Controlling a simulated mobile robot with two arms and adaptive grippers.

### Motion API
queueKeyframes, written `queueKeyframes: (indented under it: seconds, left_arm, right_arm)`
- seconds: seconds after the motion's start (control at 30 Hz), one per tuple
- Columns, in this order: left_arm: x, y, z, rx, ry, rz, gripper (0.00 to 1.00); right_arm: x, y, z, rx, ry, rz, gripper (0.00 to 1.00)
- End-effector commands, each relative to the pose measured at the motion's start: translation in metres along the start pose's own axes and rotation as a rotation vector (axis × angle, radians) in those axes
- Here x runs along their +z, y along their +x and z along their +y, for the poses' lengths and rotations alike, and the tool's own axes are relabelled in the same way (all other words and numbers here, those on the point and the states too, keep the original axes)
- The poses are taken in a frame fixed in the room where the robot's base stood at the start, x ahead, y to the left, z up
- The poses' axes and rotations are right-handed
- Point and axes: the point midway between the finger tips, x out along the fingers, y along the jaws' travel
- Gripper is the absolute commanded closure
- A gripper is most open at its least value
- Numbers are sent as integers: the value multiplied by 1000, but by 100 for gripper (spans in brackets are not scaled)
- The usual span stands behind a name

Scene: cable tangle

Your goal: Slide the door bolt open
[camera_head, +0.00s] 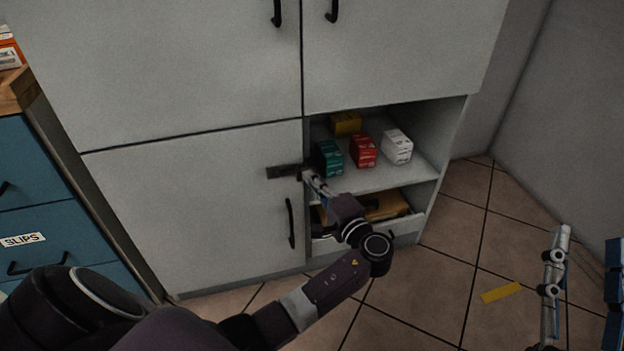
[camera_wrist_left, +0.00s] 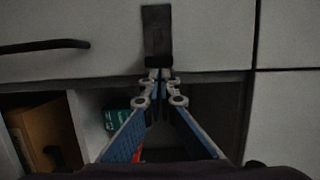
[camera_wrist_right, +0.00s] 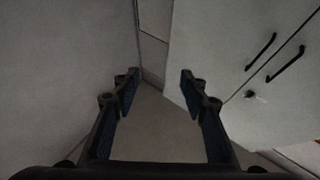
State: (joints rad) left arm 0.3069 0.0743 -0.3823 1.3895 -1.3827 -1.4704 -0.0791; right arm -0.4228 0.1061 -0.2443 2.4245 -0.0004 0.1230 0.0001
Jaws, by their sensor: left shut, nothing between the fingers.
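The dark door bolt (camera_head: 284,171) is mounted at the upper right edge of the lower left cabinet door (camera_head: 190,215). In the left wrist view the bolt (camera_wrist_left: 156,32) is a dark upright strip straight ahead of the fingers. My left gripper (camera_head: 306,175) is shut and empty, with its fingertips at the bolt's right end; it also shows in the left wrist view (camera_wrist_left: 160,75). I cannot tell whether the tips touch the bolt. My right gripper (camera_wrist_right: 160,75) is open and empty, away from the cabinet; part of it shows at the head view's lower right.
The open shelf right of the door holds a green box (camera_head: 328,157), a red box (camera_head: 363,151), a white box (camera_head: 397,147) and a yellow box (camera_head: 346,123). A black door handle (camera_head: 291,223) is below the bolt. A yellow strip (camera_head: 501,292) lies on the floor.

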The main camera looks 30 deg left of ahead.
Motion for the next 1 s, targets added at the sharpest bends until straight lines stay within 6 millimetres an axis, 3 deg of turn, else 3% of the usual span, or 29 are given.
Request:
queueKeyframes:
  seconds: [0.07,0.27,0.6,1.0]
  left_arm:
    - [2,0,-1,0,1,0,100]
    - [13,4,-2,0,1,-1,100]
    - [31,8,-1,0,0,-1,100]
    - [34,9,0,0,1,-5,100]
  right_arm:
    - [2,1,0,0,0,-15,60]
    - [38,-3,6,10,-9,-192,60]
    - [94,-26,13,24,-16,-463,60]
    - [102,-31,14,26,-16,-499,60]
